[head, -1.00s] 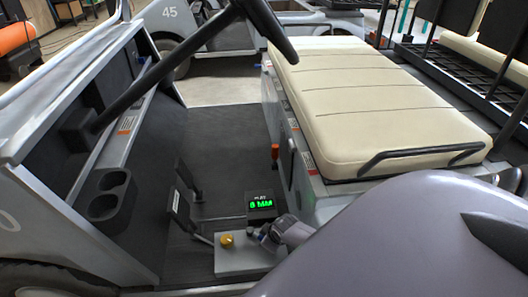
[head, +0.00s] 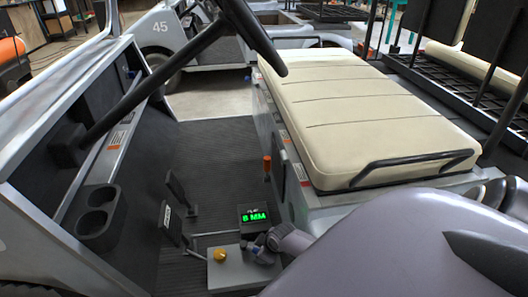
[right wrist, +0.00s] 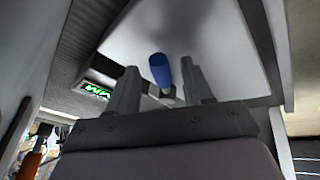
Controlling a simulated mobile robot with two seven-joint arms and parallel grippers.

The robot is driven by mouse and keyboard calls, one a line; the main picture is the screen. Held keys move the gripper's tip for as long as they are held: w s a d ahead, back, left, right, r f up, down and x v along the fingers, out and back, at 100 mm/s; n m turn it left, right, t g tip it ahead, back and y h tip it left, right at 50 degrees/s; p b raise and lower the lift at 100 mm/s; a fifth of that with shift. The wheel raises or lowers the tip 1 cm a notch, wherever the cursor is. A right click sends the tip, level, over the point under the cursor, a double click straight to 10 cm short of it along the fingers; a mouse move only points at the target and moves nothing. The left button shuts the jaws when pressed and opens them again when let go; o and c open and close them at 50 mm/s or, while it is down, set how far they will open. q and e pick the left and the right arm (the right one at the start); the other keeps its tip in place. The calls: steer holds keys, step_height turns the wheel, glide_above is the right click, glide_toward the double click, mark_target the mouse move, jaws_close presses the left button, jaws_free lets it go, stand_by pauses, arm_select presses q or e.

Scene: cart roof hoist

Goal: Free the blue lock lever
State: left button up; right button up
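The blue lock lever (right wrist: 159,70) shows in the right wrist view, in front of a pale grey plate. It stands between the two fingers of my right gripper (right wrist: 158,85), with a visible gap on each side. The fingers are apart, so this gripper is open. In the head view my right gripper (head: 262,245) is low over the grey floor plate (head: 237,277), just right of a yellow knob (head: 220,255). I cannot make out the blue lever clearly there. My left gripper is not in view.
A small box with a green display (head: 254,217), reading about 8 MM, stands just behind the plate. Pedals (head: 172,222) are left of it. An orange-topped handle (head: 267,166) stands by the cream seat (head: 360,110). The steering column (head: 150,80) crosses above the footwell.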

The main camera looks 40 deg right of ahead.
steer(key=shift+s+r, duration=0.1)
steer(key=shift+r, duration=0.1)
step_height(320, 180, up, 6)
steer(key=p, duration=0.4)
steer(key=shift+r, duration=0.15)
arm_select(q)
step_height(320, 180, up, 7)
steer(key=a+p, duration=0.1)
steer(key=p, duration=0.3)
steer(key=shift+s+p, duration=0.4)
arm_select(e)
step_height(320, 180, up, 13)
steer(key=shift+r, duration=0.15)
